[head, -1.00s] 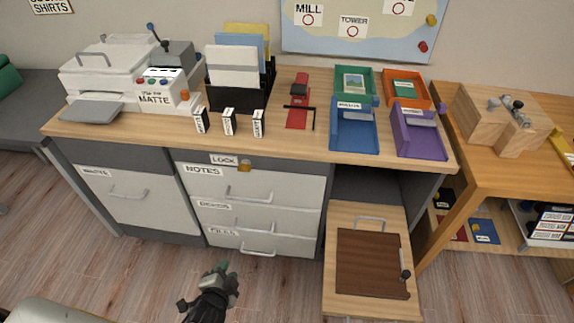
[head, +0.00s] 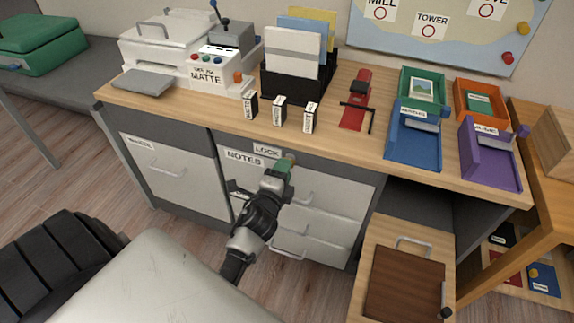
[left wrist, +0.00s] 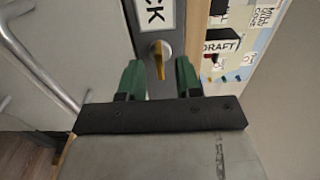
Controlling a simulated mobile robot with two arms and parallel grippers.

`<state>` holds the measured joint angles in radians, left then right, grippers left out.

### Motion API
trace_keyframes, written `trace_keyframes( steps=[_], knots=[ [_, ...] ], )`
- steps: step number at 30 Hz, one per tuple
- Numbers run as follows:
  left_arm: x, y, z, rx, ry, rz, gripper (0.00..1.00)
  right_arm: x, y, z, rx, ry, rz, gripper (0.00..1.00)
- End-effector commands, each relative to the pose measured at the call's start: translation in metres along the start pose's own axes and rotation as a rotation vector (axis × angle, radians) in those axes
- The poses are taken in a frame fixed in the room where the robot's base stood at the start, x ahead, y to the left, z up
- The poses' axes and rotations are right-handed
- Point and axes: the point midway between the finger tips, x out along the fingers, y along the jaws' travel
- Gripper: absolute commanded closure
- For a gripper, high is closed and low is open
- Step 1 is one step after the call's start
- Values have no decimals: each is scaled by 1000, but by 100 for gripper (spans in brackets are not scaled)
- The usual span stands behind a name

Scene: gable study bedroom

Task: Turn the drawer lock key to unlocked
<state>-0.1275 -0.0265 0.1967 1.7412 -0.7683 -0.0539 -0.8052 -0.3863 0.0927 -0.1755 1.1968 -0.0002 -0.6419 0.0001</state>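The brass drawer lock key (head: 291,157) shows just past my fingertips, in the dark strip above the NOTES drawer (head: 322,188), right of the LOCK label (head: 265,151). In the left wrist view the yellow key (left wrist: 159,60) stands out from its round lock plate, its flat bow lengthwise in the picture. My left gripper (head: 282,167) reaches up to the lock. Its green fingers (left wrist: 160,76) are open, one on each side of the key, with gaps on both sides. The NOTES drawer looks shut. My right gripper is not in view.
The wooden desktop (head: 225,112) overhangs just above the lock. Drawer handles (head: 300,199) stick out below and beside my left gripper. Open floor lies in front of the desk.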

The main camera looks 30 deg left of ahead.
Motion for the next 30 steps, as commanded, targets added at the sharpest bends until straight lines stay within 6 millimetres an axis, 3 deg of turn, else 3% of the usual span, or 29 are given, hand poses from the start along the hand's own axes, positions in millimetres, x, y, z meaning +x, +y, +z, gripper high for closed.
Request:
trace_keyframes(
  steps=[6,15,22,30],
  knots=[
    [20,1,0,-1,0,1,66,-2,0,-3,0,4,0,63],
    [22,1,0,-1,0,2,66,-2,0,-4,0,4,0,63],
    [22,1,0,-1,0,2,100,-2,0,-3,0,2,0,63],
    [22,1,0,-8,0,2,100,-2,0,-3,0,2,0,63]
  ],
)
